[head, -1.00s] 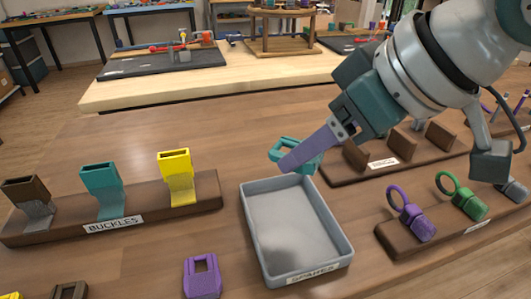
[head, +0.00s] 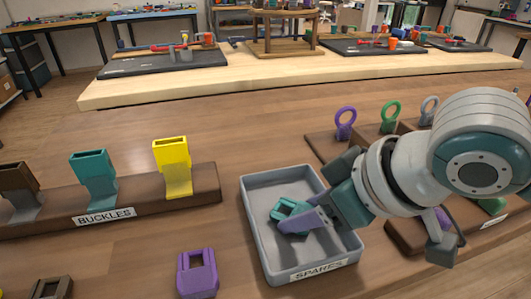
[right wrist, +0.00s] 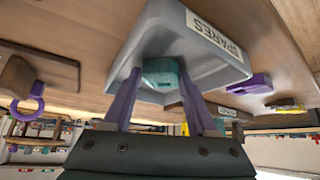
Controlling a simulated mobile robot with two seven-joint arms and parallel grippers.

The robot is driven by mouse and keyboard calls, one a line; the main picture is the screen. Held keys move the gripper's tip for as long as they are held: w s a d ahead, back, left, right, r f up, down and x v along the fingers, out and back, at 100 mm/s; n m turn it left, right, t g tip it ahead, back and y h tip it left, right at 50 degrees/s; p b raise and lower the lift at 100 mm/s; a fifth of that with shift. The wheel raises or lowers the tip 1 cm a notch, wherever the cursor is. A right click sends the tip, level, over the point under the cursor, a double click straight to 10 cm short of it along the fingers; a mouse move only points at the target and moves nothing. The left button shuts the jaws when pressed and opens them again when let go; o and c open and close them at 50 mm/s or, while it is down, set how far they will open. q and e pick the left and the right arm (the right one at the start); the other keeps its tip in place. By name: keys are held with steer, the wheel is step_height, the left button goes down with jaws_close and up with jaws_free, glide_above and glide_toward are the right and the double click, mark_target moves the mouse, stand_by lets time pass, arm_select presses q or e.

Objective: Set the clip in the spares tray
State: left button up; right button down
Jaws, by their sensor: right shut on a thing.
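The teal clip (head: 289,211) is between the purple fingers of my right gripper (head: 297,219), which is shut on it. It also shows in the right wrist view (right wrist: 162,72) between the fingertips. The clip is inside the outline of the grey spares tray (head: 262,254), low over its floor. I cannot tell whether it touches the floor. The tray, labelled SPARES, also shows in the right wrist view (right wrist: 165,28). Part of its right side is hidden by my right gripper. My left gripper is not in view.
A BUCKLES rack (head: 140,208) with brown, teal and yellow buckles stands left of the tray. A purple buckle (head: 198,273) lies near the tray's front left. Racks with ringed pieces (head: 345,124) stand behind and right. Table behind the tray is clear.

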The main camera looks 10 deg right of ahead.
steer(key=shift+f, duration=0.1)
steer(key=shift+c, duration=2.3)
jaws_free()
steer(key=shift+s+r, duration=0.1)
steer(key=shift+r, duration=0.2)
steer(key=p+v, duration=0.4)
steer(key=v, duration=0.7)
steer(key=s+d+f+m+g+h, duration=0.1)
steer(key=s+f+m, duration=0.1)
steer(key=s, duration=0.5)
steer(key=s+d+f+m+g+h, duration=0.1)
steer(key=s+f+m+h, duration=0.1)
steer(key=s, duration=0.4)
steer(key=shift+s+d+f+g, duration=0.25)
steer(key=shift+s+f+g, duration=0.1)
steer(key=shift+f, duration=0.2)
